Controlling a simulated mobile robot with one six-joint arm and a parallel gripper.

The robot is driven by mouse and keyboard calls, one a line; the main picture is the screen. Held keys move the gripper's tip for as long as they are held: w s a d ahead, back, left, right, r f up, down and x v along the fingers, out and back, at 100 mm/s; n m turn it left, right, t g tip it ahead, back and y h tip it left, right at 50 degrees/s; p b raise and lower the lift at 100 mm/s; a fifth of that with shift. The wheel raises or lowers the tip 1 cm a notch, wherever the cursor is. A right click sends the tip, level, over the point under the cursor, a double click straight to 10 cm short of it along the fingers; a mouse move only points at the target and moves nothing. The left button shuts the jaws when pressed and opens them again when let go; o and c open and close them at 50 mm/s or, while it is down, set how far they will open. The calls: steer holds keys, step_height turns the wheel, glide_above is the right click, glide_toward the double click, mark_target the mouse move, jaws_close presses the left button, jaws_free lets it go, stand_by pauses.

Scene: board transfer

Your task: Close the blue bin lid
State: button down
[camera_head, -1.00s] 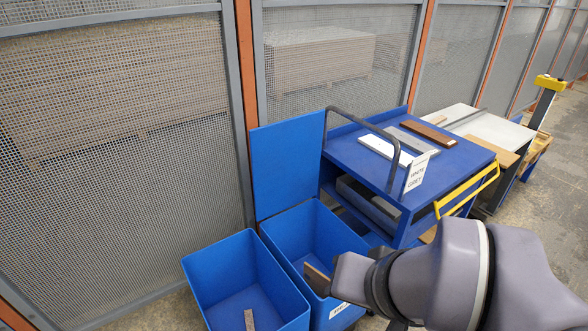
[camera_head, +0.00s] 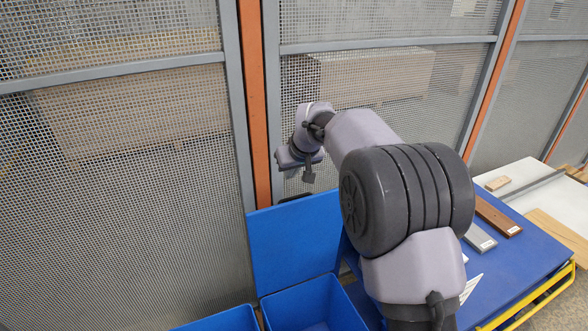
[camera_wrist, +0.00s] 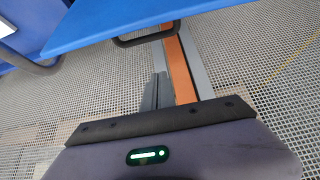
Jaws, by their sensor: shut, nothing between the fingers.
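The blue lid (camera_head: 297,240) stands upright and open against the mesh fence, hinged at the back of a blue bin (camera_head: 318,303). A black handle (camera_head: 296,198) shows at its top edge. In the wrist view the lid (camera_wrist: 150,18) is at the top, with the black loop handle (camera_wrist: 145,39) beyond its edge. My gripper (camera_head: 290,163) is shut and empty, above the lid's top edge near the fence, apart from the lid. My arm reaches across the right side. The lower part of the bin is cut off by the frame.
A second blue bin (camera_head: 222,321) is at the bottom left. A blue cart (camera_head: 530,240) with boards stands at the right, partly behind my arm. The mesh fence (camera_head: 140,180) with orange posts (camera_head: 254,100) closes off the back, close to my gripper.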

steer(key=f+b, duration=0.1)
steer(key=f, duration=0.1)
steer(key=f+b, duration=0.1)
steer(key=f, duration=0.1)
steer(key=f+b, duration=0.2)
steer(key=shift+s+d, duration=0.15)
steer(key=shift+s, duration=0.15)
